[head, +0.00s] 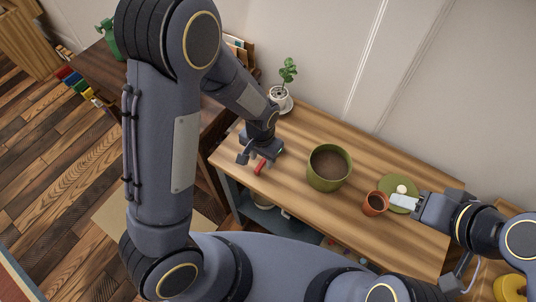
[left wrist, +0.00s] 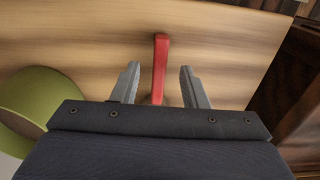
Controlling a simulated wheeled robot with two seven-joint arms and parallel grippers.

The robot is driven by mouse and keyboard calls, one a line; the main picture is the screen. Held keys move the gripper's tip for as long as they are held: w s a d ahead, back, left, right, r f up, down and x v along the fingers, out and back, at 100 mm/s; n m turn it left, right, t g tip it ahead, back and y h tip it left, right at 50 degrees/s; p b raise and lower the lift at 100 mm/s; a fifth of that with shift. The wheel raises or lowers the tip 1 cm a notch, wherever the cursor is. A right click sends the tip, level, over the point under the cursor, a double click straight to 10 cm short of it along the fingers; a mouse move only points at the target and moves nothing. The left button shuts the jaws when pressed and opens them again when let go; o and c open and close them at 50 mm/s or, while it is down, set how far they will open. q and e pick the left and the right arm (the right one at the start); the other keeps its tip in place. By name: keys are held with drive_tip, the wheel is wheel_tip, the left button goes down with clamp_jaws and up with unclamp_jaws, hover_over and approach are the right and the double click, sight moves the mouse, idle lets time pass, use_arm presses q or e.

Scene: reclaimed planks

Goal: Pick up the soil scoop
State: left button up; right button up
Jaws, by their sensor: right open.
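The soil scoop shows as a narrow red handle (head: 260,167) near the left end of the wooden table; its other end is hidden by my left gripper. In the left wrist view the red handle (left wrist: 160,62) lies between the two grey fingers, with a gap on each side. My left gripper (head: 255,160) is open over the scoop and points down at the table; it also shows in the left wrist view (left wrist: 160,85). My right gripper (head: 397,201) is at the right part of the table, beside a small terracotta pot, and open.
A green pot (head: 328,184) of soil stands right of my left gripper. A terracotta pot (head: 375,208) and a green plate (head: 385,184) with a small pale round thing are by my right gripper. A potted plant (head: 286,72) stands at the back left. The front middle tabletop is clear.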

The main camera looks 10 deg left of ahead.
use_arm(q)
wheel_tip(320, 180, down, 2)
clamp_jaws()
idle(0.4)
drive_tip(key=shift+r, duration=0.2)
